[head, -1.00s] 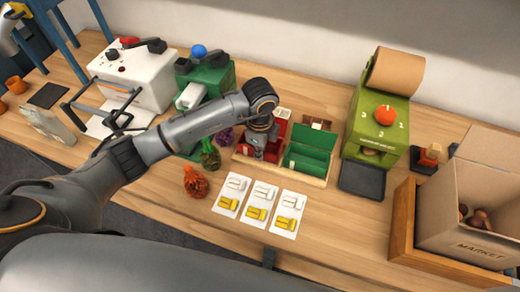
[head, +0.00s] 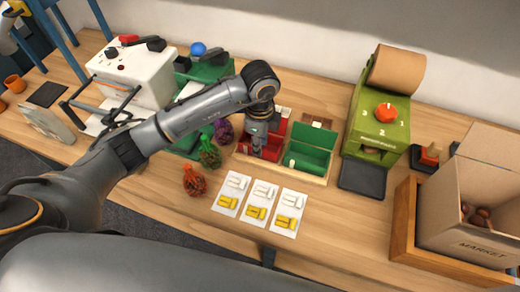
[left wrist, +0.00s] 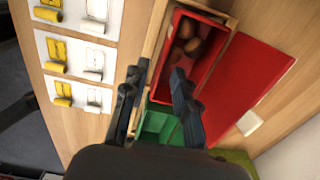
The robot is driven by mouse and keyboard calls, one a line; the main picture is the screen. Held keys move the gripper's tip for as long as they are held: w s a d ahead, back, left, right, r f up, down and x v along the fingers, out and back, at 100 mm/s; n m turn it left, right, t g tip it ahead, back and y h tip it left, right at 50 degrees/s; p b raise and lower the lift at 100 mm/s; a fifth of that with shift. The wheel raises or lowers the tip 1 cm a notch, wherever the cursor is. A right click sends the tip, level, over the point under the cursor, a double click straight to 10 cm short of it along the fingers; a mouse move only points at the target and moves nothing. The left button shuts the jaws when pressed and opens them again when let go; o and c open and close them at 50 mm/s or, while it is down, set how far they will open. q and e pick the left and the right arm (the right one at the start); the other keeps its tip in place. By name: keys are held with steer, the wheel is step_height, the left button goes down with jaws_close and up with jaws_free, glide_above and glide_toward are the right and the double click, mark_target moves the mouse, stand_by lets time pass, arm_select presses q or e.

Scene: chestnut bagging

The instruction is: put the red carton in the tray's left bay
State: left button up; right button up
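The red carton (head: 272,150) sits in the left bay of the wooden tray (head: 300,178), partly hidden by my left gripper (head: 257,147). In the left wrist view, the red carton (left wrist: 207,62) is open, with several chestnuts (left wrist: 187,42) inside and its red lid (left wrist: 245,78) spread to the right. My left gripper (left wrist: 158,80) has its two fingers apart at the carton's lower end. No object shows clearly held between them. The green carton (head: 310,154) stands in the right bay. My right gripper is not in view.
Cards with white and yellow pieces (head: 260,203) lie in front of the tray. Net bags (head: 194,181) lie to its left. A green dispenser (head: 376,125) with a dark pad (head: 362,180) and a cardboard box (head: 470,205) stand to the right.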

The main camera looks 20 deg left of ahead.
arm_select(q)
step_height(320, 180, up, 8)
steer(key=shift+r+b, duration=0.25)
steer(key=shift+b, duration=0.2)
steer(key=shift+s+f, duration=0.1)
